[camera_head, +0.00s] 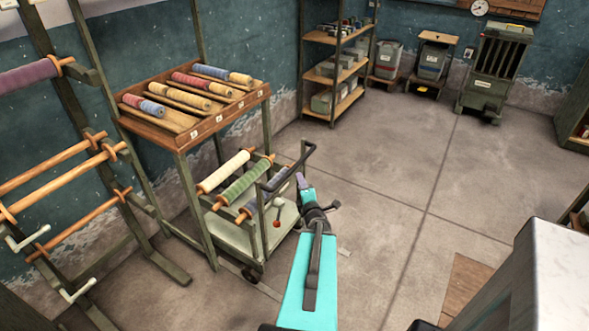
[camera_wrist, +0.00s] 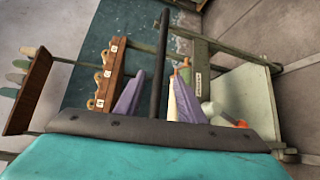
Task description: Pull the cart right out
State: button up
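The cart (camera_head: 281,236) is a low green-framed trolley with a pale tray, carrying several rolls, partly under the wooden sample table. Its dark handle (camera_head: 290,165) stands up on the side facing me. My gripper (camera_head: 301,181) is close beside the handle in the head view. In the wrist view my gripper (camera_wrist: 159,88) shows two purple fingers spread apart. The dark handle bar (camera_wrist: 163,50) runs between them in the picture, with a gap on each side. I cannot tell whether the bar is at fingertip depth.
The sample table (camera_head: 180,136) with cloth rolls stands over the cart's far part. A roller rack (camera_head: 62,160) is at the left. A shelf unit (camera_head: 333,75) stands behind. The floor (camera_head: 400,190) right of the cart is largely clear. A pale-topped block (camera_head: 565,270) is at lower right.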

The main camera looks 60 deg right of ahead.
aim_at(295, 170)
jog(key=shift+p+x, duration=1.4)
jog(key=shift+x, duration=4.9)
grip_shut()
